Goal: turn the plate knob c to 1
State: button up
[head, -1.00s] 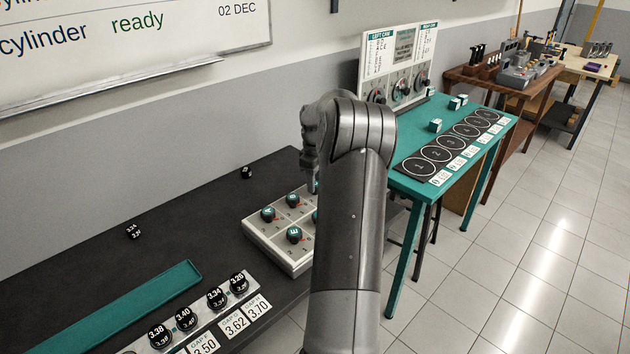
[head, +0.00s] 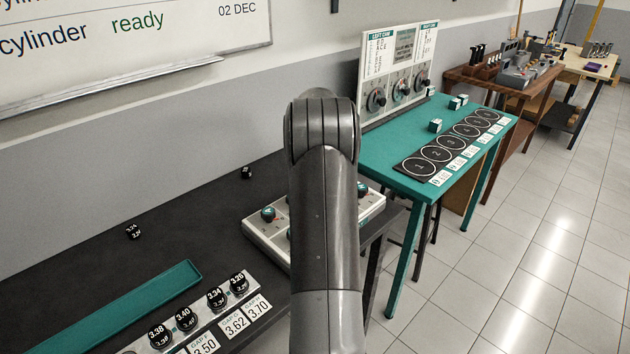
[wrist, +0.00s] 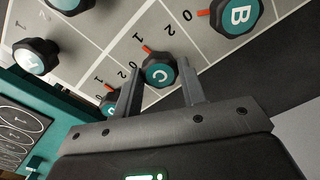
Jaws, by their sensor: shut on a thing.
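Knob C (wrist: 160,72), black with a teal face and a white letter, stands on the pale knob plate (wrist: 105,42) in the wrist view. Its red mark points up-left, towards the printed 1. My gripper (wrist: 159,80) is shut on knob C, one finger on either side. Knob B (wrist: 237,15) is at the upper right, with its red mark to the left. In the head view the plate (head: 262,238) lies on the dark bench. My arm hides its middle, knob C and my gripper there.
Another knob (wrist: 109,104) is partly hidden behind the left finger, and a further knob (wrist: 36,57) is at the left. In the head view, a teal tray (head: 150,307) and several numbered black pieces (head: 186,318) are at the lower left. A teal table (head: 385,160) stands beyond the plate.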

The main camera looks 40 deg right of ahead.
jog(key=shift+m, duration=0.6)
jog(key=o, duration=1)
notch_tip(320, 180, up, 11)
jog(key=shift+f, duration=0.15)
dwell(0.4)
